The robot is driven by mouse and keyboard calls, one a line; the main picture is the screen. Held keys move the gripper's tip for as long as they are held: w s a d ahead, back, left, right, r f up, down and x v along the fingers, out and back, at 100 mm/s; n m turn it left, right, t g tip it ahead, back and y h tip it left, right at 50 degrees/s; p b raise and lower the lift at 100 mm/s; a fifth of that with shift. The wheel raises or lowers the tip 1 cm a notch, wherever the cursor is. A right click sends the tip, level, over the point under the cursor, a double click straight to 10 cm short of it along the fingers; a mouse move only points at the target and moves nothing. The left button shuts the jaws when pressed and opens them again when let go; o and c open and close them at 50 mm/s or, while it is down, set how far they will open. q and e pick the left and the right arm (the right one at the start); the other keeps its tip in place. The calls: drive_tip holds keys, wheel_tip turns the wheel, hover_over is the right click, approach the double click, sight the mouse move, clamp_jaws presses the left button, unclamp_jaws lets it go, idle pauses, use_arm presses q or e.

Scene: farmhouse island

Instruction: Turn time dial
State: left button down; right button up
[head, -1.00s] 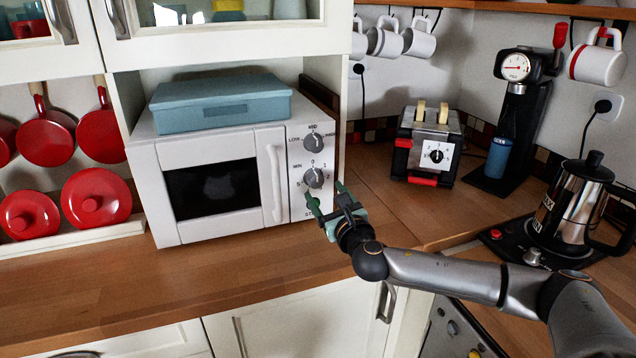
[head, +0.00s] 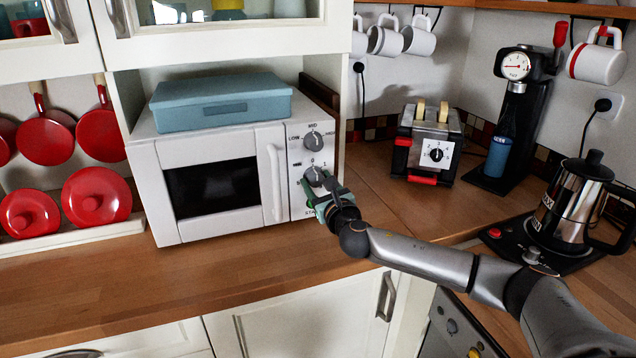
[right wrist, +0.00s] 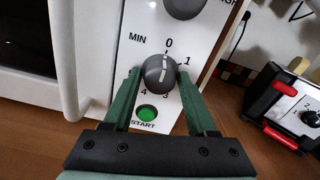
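The time dial (head: 315,175) is the lower grey knob on the white microwave's (head: 215,185) control panel, below a second, similar power dial (head: 313,141). In the right wrist view the time dial (right wrist: 160,74) shows a white line pointing roughly at 0, with MIN and numbers around it. My right gripper (head: 312,188) is at the panel. In the right wrist view its two green fingers (right wrist: 158,78) stand apart, one on each side of the time dial; whether they touch it I cannot tell. My left gripper is not in view.
The green start button (right wrist: 147,112) lies just below the time dial, between the fingers. The microwave's door handle (head: 274,184) is close on the left. A toaster (head: 428,148) stands to the right. The wooden counter in front is clear.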

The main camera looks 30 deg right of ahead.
clamp_jaws()
